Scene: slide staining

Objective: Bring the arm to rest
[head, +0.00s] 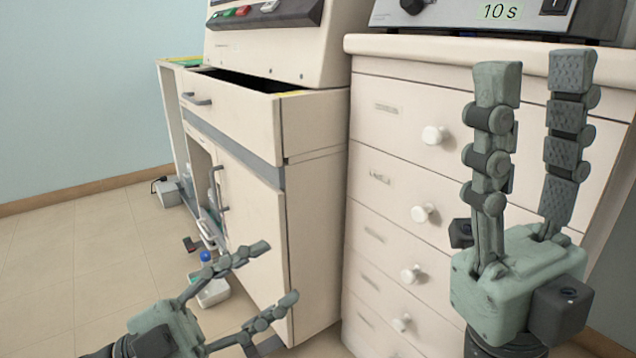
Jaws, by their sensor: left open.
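My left gripper (282,272) is low in the head view, left of centre. Its two fingers are spread apart with nothing between them, and they point right, in front of the cream cabinet's lower part. My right gripper (535,75) is at the right, pointing up in front of the drawer unit. Its two fingers stand apart with only the drawer fronts showing between them. Neither gripper holds anything visible. Whether the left fingers touch the cabinet cannot be told.
A cream cabinet (240,115) has its top drawer partly open. A drawer unit (385,145) with white knobs stands beside it, bearing a grey device (450,12) marked "10 s". Small items, including a blue-topped one (206,257), are near the cabinet's foot. Tiled floor (75,250) at left is clear.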

